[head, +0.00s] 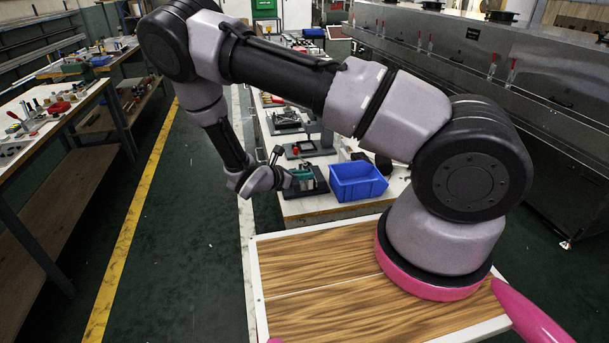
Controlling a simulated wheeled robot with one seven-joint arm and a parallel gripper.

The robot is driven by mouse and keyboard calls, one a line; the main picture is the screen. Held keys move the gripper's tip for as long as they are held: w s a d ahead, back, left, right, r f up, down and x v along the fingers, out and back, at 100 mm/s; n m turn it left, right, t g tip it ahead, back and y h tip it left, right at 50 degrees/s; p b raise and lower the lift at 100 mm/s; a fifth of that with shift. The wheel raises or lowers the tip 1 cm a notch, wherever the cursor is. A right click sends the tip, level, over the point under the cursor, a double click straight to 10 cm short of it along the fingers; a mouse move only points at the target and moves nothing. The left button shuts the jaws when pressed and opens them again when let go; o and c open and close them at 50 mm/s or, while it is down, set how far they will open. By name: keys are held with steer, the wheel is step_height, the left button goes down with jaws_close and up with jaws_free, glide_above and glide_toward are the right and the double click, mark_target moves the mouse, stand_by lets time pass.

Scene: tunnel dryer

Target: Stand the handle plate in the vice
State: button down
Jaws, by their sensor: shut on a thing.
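My gripper (283,180) is at the left edge of the workbench, small in the head view, its fingers pointing right. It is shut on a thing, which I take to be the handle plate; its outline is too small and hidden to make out. A green and dark device, seemingly the vice (305,181), stands on the bench corner just right of my gripper. A small dark lever shape (276,154) shows above my gripper; I cannot tell what it belongs to. Whether the plate touches the vice cannot be told.
A blue bin (358,182) stands right of the vice on the workbench (322,207). More dark fixtures (303,149) stand behind. A wood-topped surface (330,290) is in front. Cluttered tables stand at the left, beyond the yellow floor line (140,205).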

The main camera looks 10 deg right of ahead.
steer(key=c, duration=0.9)
jaws_free()
